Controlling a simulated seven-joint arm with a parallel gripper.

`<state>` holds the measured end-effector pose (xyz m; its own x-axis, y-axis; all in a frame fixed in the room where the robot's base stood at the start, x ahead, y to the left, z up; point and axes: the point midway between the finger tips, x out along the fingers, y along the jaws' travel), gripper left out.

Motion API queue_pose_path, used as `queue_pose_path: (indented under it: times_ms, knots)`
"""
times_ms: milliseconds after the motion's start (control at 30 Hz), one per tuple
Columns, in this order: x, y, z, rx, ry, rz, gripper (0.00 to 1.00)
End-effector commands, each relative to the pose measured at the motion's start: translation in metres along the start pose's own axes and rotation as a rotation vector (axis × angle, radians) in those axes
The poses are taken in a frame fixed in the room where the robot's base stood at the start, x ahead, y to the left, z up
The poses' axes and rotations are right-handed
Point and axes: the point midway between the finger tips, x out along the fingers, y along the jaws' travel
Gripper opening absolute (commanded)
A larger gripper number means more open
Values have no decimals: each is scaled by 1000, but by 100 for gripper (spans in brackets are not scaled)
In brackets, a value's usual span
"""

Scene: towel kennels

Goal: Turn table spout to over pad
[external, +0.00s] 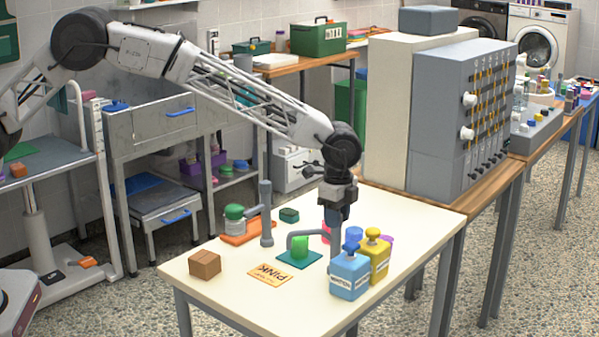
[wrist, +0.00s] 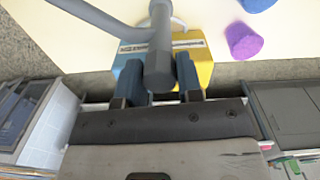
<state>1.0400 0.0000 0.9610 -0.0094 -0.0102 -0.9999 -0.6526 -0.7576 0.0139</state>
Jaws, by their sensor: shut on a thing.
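A grey table spout (external: 303,234) has an upright post (wrist: 160,45) and a side arm (wrist: 98,17). In the external view the arm points left, and its bent tip appears above or beside the green cup (external: 300,246) on the green pad (external: 287,258). My gripper (external: 335,212) points down at the top of the post. In the wrist view its fingers (wrist: 159,84) are on either side of the post, shut on it.
A blue bottle (external: 350,276) and a yellow bottle (external: 378,258) stand close in front of the post. A purple cup (wrist: 243,41) is nearby. The front table area (external: 285,309) is clear.

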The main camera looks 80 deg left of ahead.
Motion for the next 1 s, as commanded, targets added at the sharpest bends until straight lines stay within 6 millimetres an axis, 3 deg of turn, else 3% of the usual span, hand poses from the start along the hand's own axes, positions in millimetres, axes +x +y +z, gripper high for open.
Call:
queue_pose_path:
  times_ms: [700,1000]
  knots:
    - [-1,0,-1,662,-7,-1,0]
    - [0,1,0,829,-10,-1,0]
